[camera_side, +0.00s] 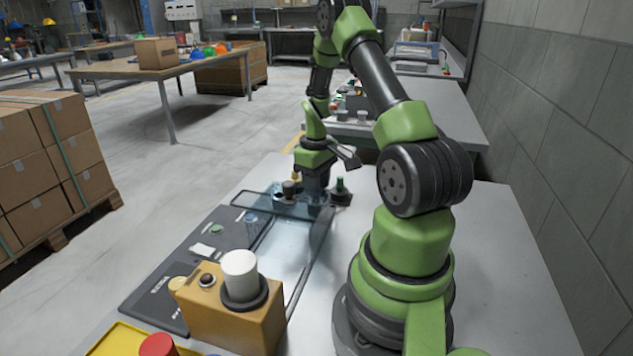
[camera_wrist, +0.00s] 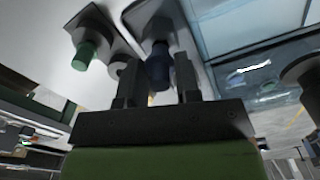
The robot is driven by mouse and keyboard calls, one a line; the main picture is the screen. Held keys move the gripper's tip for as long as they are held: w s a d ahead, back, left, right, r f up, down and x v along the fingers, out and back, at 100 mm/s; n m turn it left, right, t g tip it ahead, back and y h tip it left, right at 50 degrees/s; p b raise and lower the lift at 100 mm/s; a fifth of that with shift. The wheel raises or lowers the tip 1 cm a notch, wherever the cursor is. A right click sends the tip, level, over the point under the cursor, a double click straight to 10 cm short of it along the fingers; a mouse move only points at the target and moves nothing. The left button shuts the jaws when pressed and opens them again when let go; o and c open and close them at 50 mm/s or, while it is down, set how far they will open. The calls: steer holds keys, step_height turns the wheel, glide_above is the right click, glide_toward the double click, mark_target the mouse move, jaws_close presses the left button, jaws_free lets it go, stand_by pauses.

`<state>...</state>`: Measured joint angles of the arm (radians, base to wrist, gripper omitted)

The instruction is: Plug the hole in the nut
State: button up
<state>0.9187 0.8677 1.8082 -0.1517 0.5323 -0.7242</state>
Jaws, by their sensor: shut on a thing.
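My gripper (camera_side: 313,186) is low over the table beside a clear hood. In the wrist view its two fingers (camera_wrist: 157,80) are shut on a dark blue plug (camera_wrist: 158,66). The plug lines up with a dark, angular nut-like piece (camera_wrist: 150,14); I cannot tell whether it is inside the hole. A green plug (camera_wrist: 85,55) stands in another dark piece to the left, and also shows in the side view (camera_side: 340,184). A dark round piece (camera_side: 288,188) is left of my gripper in the side view. The fingertips are hidden in the side view.
The clear hood (camera_side: 262,199) with a dark rim is close to my gripper's left. A black board (camera_side: 160,290) with small parts lies in front. A tan box (camera_side: 225,320) carries a white cylinder (camera_side: 240,270). The table right of my gripper is mostly clear.

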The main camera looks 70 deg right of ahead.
steer(key=shift+f, duration=0.9)
steer(key=o, duration=1.5)
steer(key=shift+c, duration=0.2)
steer(key=shift+r, duration=0.1)
steer(key=shift+r, duration=3.4)
